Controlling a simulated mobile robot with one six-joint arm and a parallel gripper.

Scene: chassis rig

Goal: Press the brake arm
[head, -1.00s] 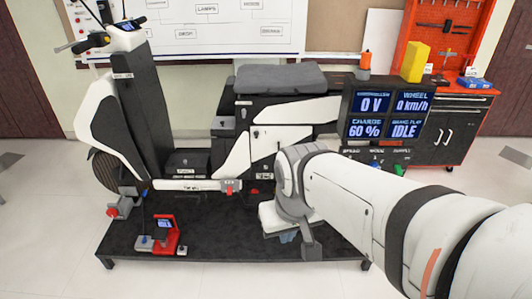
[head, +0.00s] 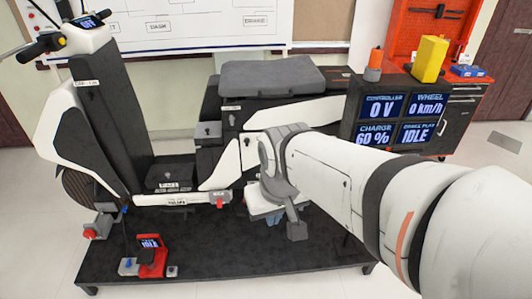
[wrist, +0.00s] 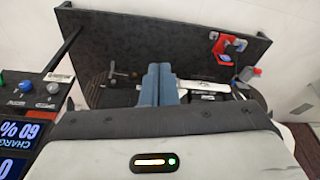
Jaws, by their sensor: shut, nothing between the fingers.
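The scooter chassis (head: 235,160) stands on a low dark platform (head: 200,255). My gripper (head: 273,218) hangs in front of its lower side in the head view, pointing down. In the wrist view my gripper (wrist: 161,70) shows two blue-grey fingers pressed together, with nothing between them. A small lever-like part (wrist: 114,73) with a dark round end lies left of the fingertips in the wrist view, apart from them. I cannot tell whether it is the brake arm. The same area is hidden behind my arm in the head view.
A display panel (head: 402,120) reads 0 V, 0 km/h, 60 % and IDLE. A small red device (head: 152,258) with a screen stands at the platform's front left. A red clamp-like part (head: 220,199) sits on the chassis's lower rail. The platform's front middle is clear.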

